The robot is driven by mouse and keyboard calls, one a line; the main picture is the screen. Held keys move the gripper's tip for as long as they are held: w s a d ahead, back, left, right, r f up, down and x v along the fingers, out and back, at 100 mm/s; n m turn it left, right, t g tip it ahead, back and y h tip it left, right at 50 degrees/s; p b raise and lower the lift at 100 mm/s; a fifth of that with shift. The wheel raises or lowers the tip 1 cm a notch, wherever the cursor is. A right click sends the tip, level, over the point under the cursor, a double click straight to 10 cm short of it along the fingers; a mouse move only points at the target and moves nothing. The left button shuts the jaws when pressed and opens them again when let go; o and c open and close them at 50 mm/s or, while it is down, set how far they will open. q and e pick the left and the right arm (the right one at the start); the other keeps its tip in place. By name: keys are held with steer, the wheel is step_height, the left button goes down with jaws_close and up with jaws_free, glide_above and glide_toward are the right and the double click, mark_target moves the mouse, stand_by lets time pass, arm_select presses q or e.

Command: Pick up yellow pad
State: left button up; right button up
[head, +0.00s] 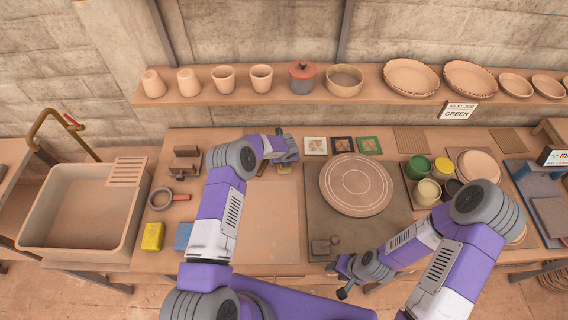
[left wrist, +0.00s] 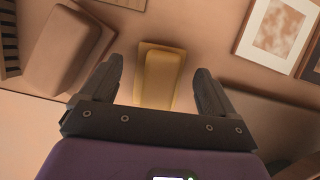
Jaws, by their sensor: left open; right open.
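My left gripper (head: 288,150) is open above the back of the table, near the small framed tiles. In its wrist view the fingers (left wrist: 157,82) stand on either side of the yellow block, with gaps at both sides. In the head view my left arm mostly hides this spot. A brighter yellow block (head: 152,236) lies at the table's front left. My right gripper (head: 342,275) is open and empty near the front edge.
A brown block stand (head: 185,160) is left of my left gripper; framed tiles (head: 315,146) are on its right. A blue block (head: 183,237) lies by the bright yellow one. A round disc (head: 356,185) and paint pots (head: 428,192) are further right.

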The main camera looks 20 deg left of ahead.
arm_select(q)
steer(key=c, duration=1.2)
step_height(320, 180, up, 10)
steer(key=shift+r+b, duration=0.1)
steer(key=shift+b, duration=0.25)
